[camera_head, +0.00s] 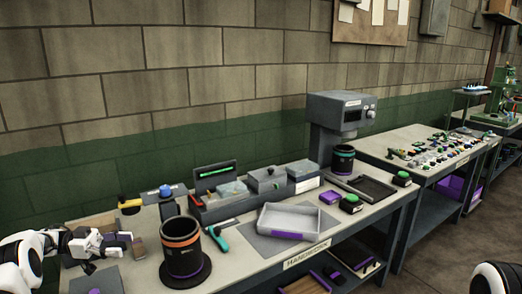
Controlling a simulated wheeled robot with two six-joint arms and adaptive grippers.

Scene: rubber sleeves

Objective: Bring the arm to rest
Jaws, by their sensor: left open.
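My left arm (40,246) comes in from the left edge, white with dark joints. My left gripper (124,241) is open over the near left end of the bench (240,262). It is small in the picture, and I see nothing held in it. A large black sleeve (182,256) with orange and purple bands stands upright on a round dark base, to the right of the gripper and apart from it. My right gripper is out of view.
A grey tray (290,221) lies mid-bench, with a teal-handled tool (217,238) to its left. Grey bins (228,197) stand behind. A yellow-and-black tool (130,203) lies behind my left gripper. A second table (432,150) with many small parts stands at the right.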

